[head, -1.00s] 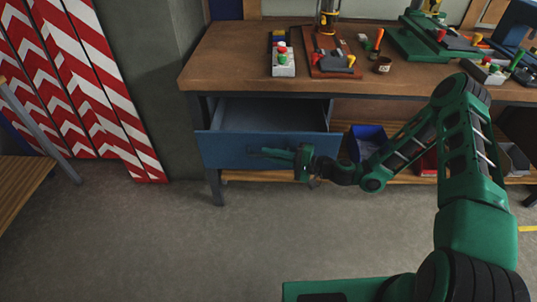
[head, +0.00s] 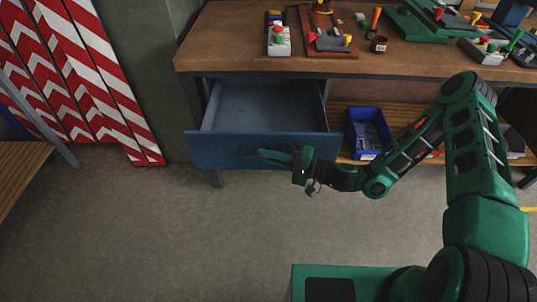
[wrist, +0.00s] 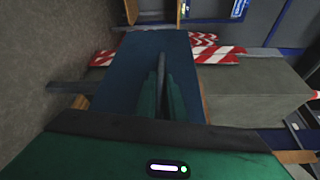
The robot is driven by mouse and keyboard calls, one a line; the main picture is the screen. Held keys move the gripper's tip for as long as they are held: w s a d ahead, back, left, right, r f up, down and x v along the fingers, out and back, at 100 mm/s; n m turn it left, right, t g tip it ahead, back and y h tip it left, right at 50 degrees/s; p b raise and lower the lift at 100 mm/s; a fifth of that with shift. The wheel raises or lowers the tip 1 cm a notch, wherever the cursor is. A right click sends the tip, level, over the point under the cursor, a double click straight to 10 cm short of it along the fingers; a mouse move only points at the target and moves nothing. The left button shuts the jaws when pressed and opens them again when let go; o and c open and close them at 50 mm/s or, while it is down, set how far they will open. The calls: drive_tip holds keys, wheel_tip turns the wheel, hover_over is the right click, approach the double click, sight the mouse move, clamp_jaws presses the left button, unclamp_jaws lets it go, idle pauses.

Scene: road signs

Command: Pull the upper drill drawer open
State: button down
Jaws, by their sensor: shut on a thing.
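The upper drill drawer (head: 225,149) is a blue drawer under the left end of the wooden workbench (head: 225,48). It stands pulled out, and its grey inside looks empty. My gripper (head: 254,156) is at the middle of the drawer's front, shut on the drawer's handle, which my fingers mostly hide in the head view. In the wrist view the blue front (wrist: 135,65) fills the middle, and my green fingers (wrist: 161,95) close on a thin grey bar there.
A blue bin (head: 368,135) with small parts stands on the low shelf right of the drawer. Red and white chevron boards (head: 85,75) lean at the left. A wooden bench (head: 20,170) is at the left edge. The floor before the drawer is clear.

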drive_tip(key=shift+d+f, duration=0.1)
drive_tip(key=shift+f, duration=0.1)
drive_tip(key=c, duration=1.8)
unclamp_jaws()
drive_tip(key=shift+w, duration=0.1)
drive_tip(key=shift+c, duration=0.2)
drive_tip(key=shift+r, duration=0.1)
drive_tip(key=f+v, duration=0.1)
drive_tip(key=v, duration=0.9)
drive_tip(key=shift+d+r, duration=0.3)
drive_tip(key=shift+r, duration=0.15)
